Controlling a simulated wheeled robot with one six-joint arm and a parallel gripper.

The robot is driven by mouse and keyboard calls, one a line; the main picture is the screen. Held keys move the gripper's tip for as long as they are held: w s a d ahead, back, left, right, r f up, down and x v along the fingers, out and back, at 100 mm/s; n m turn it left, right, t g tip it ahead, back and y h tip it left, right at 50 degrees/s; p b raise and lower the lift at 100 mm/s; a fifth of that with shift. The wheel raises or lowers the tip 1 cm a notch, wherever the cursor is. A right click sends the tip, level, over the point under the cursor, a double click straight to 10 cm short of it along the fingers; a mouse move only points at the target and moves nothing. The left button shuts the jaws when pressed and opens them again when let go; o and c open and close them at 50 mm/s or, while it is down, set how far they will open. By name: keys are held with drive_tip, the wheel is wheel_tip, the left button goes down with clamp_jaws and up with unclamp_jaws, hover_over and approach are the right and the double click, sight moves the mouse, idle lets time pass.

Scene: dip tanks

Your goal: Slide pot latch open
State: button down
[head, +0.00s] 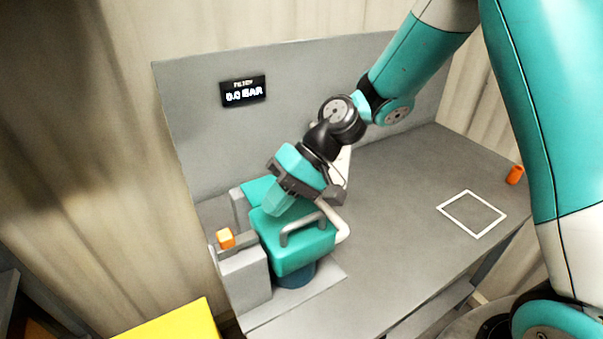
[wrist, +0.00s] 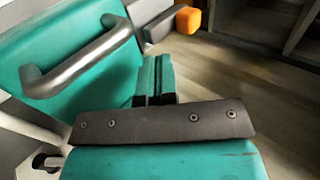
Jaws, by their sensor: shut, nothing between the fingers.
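The pot is a teal block-like housing (head: 292,252) on the left of the bench, with a dark blue round base (head: 296,274) below it. A grey bar handle (head: 303,228) is on it, and this handle (wrist: 85,65) fills the upper left of the wrist view. An orange knob (head: 226,238) is just left of the pot; in the wrist view the orange knob (wrist: 188,19) is at the end of a grey bar (wrist: 157,26). My gripper (head: 272,209) is shut and empty, over the pot's top, right of the knob. Its teal fingers (wrist: 155,72) point toward the grey bar; contact is unclear.
A grey block (head: 244,278) stands below the knob. A back panel carries a display (head: 243,91) reading 0.0 BAR. A white square outline (head: 471,214) and an orange cylinder (head: 515,175) are at the right. The bench (head: 400,200) between is clear. A yellow block (head: 170,325) is at front left.

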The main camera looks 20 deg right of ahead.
drive_tip(key=b+v, duration=0.1)
drive_tip(key=v, duration=0.6)
drive_tip(key=shift+d, duration=0.1)
drive_tip(key=s+r+n+t+h, duration=0.1)
drive_tip(key=s+r+n+h, duration=0.1)
drive_tip(key=s, duration=0.7)
drive_tip(key=s+r+n+t+h, duration=0.1)
drive_tip(key=s+r+n+h, duration=0.1)
drive_tip(key=s, duration=0.7)
drive_tip(key=shift+s+d+h, duration=0.35)
drive_tip(key=shift+d+h, duration=0.05)
drive_tip(key=shift+h, duration=0.1)
drive_tip(key=c, duration=1.8)
unclamp_jaws()
